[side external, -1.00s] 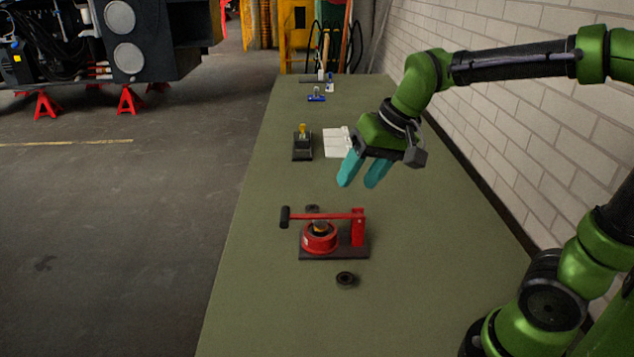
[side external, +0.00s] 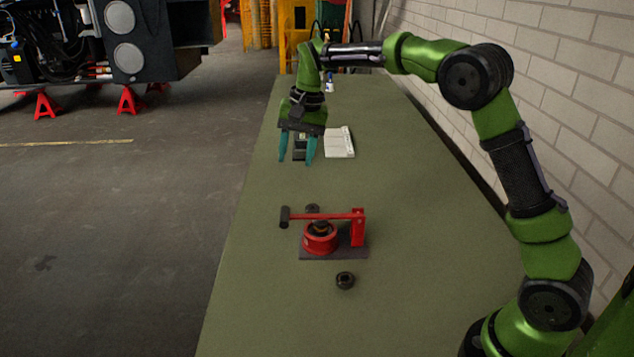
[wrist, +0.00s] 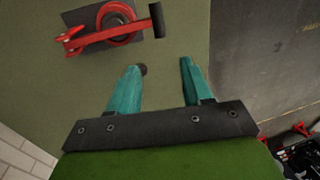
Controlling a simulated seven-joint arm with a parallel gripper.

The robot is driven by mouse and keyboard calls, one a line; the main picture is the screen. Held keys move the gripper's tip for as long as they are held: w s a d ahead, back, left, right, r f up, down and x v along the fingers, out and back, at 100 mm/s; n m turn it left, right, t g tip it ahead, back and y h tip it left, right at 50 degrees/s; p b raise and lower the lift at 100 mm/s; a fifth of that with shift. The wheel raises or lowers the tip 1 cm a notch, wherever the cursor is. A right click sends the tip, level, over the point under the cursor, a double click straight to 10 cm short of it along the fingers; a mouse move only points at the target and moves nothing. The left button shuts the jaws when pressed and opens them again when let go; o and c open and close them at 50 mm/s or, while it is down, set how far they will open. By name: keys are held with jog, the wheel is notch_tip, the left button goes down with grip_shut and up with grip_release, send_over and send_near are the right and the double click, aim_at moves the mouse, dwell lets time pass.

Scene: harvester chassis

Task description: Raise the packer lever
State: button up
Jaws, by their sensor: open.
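The red packer lever (side external: 335,216) lies roughly level across the red round packer body (side external: 320,240), its black handle at the left and its red post at the right. The packer stands on a dark base plate (side external: 345,253) on the green table. In the wrist view the lever (wrist: 105,36) and its black handle (wrist: 157,20) show at the top. My gripper (side external: 295,162) is open and empty, fingers pointing down, above the table and beyond the packer in the side view. It touches nothing that I can see. In the wrist view its teal fingers (wrist: 157,66) are apart.
A dark ring (side external: 345,280) lies in front of the packer and a small dark part (side external: 312,208) lies behind it. A white booklet (side external: 338,142) lies right of my gripper. A black item (side external: 299,148) is partly hidden behind the fingers. The brick wall (side external: 560,90) borders the table's right side.

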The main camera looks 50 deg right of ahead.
aim_at(286, 206)
jog(key=f, duration=0.4)
jog(key=w+a+f, duration=0.1)
jog(key=f, duration=0.4)
jog(key=w+a+f, duration=0.1)
jog(key=f, duration=0.3)
jog(key=shift+f, duration=0.15)
jog(key=shift+d, duration=0.1)
grip_shut()
